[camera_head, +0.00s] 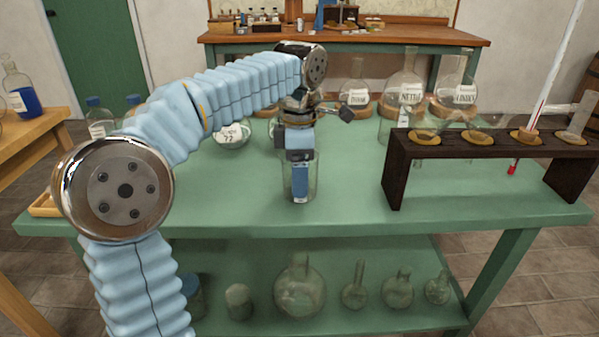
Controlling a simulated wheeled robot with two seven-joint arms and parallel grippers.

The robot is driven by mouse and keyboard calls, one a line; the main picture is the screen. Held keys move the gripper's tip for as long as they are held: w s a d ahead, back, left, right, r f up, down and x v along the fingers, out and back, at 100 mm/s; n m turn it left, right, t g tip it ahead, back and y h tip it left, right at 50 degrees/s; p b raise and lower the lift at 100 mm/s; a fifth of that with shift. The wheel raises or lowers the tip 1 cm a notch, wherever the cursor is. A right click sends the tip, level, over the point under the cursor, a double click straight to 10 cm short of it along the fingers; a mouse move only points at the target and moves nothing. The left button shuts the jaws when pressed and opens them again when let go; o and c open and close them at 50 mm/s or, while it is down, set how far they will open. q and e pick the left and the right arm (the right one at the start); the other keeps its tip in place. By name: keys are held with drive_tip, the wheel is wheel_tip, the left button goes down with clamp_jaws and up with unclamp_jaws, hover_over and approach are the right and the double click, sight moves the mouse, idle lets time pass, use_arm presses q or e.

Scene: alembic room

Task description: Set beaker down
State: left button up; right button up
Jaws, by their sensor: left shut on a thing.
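A clear glass beaker (312,182) is upright at the middle of the green table (250,198). My left gripper (300,188) points straight down at it, with a blue finger showing through or in front of the glass. The gripper is shut on the beaker. The beaker's base appears at or very near the tabletop; I cannot tell whether it touches. The gripper body hides part of the beaker. My right gripper is not in the picture.
A dark wooden rack (397,172) with glassware and a thermometer (543,95) stands to the right. The front tabletop is clear. Several flasks (299,288) sit on the lower shelf.

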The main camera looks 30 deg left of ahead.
use_arm(q)
drive_tip(key=o, duration=1.1)
drive_tip(key=shift+o, duration=0.2)
wheel_tip(320, 180, up, 12)
drive_tip(key=p, duration=0.1)
drive_tip(key=shift+p, duration=0.4)
drive_tip(key=shift+r, duration=0.1)
